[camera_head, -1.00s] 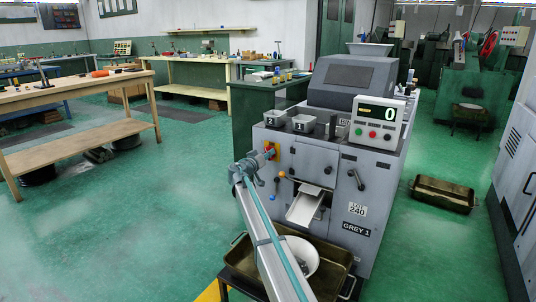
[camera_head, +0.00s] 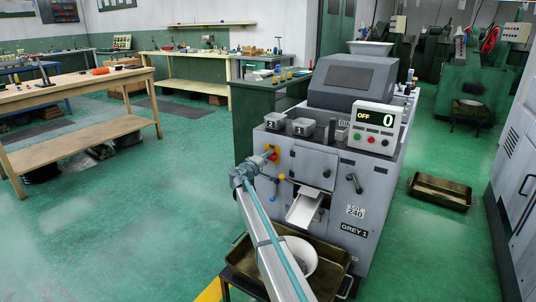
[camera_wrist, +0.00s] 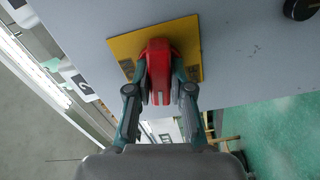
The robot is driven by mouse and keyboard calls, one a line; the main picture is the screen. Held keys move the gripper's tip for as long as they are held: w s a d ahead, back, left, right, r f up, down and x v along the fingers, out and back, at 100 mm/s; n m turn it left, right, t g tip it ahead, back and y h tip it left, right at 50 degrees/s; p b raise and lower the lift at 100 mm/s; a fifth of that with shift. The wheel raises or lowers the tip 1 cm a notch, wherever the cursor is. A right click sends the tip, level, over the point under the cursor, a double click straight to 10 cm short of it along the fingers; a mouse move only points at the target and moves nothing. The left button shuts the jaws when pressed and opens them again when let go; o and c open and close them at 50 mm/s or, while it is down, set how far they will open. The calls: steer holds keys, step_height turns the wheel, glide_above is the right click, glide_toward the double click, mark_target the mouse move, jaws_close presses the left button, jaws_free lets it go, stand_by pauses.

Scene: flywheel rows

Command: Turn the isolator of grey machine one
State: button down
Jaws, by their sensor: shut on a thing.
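Grey machine one (camera_head: 330,215), labelled GREY 1, stands in the middle of the head view. Its isolator is a red handle (camera_wrist: 159,62) on a yellow plate (camera_wrist: 122,46) on the machine's grey face. The plate also shows at the machine's left side in the head view (camera_head: 271,148). My gripper (camera_wrist: 161,88) is shut on the red handle, one finger on each side. In the wrist view the plate looks slightly tilted relative to the handle. The machine's display (camera_head: 375,116) reads OFF and 0.
Below the isolator are small levers with blue and orange knobs (camera_head: 281,177). A chute (camera_head: 305,208) points down over a white bowl (camera_head: 302,255) in a brass-coloured tray (camera_head: 338,262), close to my arm. Wooden benches stand at left. Green floor is open between.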

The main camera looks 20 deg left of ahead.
steer(key=shift+n+p, duration=0.65)
steer(key=shift+n, duration=0.55)
steer(key=c, duration=1)
jaws_free()
steer(key=shift+c, duration=0.2)
steer(key=s+a, duration=0.1)
steer(key=s, duration=1.1)
steer(key=shift+a, duration=0.4)
steer(key=shift+d, duration=0.1)
